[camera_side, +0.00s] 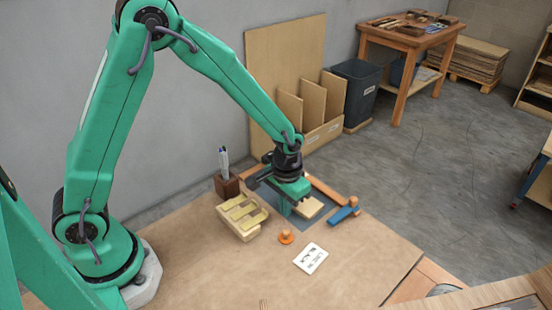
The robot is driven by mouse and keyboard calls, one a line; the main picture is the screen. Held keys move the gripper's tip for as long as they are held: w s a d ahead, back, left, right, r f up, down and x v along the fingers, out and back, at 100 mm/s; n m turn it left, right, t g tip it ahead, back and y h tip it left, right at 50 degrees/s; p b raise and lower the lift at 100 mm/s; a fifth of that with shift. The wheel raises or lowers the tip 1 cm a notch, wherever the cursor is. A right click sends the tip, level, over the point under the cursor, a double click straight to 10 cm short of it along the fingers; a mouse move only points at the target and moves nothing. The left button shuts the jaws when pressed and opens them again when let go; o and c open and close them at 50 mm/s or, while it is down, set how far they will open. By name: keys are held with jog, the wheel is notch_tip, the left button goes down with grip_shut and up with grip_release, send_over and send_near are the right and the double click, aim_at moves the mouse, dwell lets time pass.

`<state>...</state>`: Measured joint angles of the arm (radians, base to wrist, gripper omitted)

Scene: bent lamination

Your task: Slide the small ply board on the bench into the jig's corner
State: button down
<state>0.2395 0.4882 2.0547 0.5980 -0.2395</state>
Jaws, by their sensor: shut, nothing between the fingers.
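The small ply board (310,208) is a pale flat piece lying on the dark jig plate (297,222). An orange fence strip (325,188) runs along the jig's far side, and a blue piece (343,214) stands at its right, near the fence's end. My gripper (295,203) is shut and empty, pointing down just left of the board and partly covering it. I cannot tell whether the fingers touch the board. The board appears close to the fence and the blue piece, but exact contact is too small to see.
A wooden tray of yellowish blocks (241,215) and a brown pen holder (227,185) stand left of the jig. An orange knob (286,237) and a white printed card (310,258) lie in front. The brown bench top (220,275) is clear nearer the camera.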

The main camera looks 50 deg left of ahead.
aim_at(308, 210)
jog(key=shift+f, duration=0.5)
jog(key=shift+r, duration=0.2)
dwell(0.6)
jog(key=shift+w, duration=0.2)
jog(key=shift+w, duration=2.55)
jog(key=shift+s, duration=0.2)
jog(key=shift+s, duration=0.4)
jog(key=shift+r, duration=0.1)
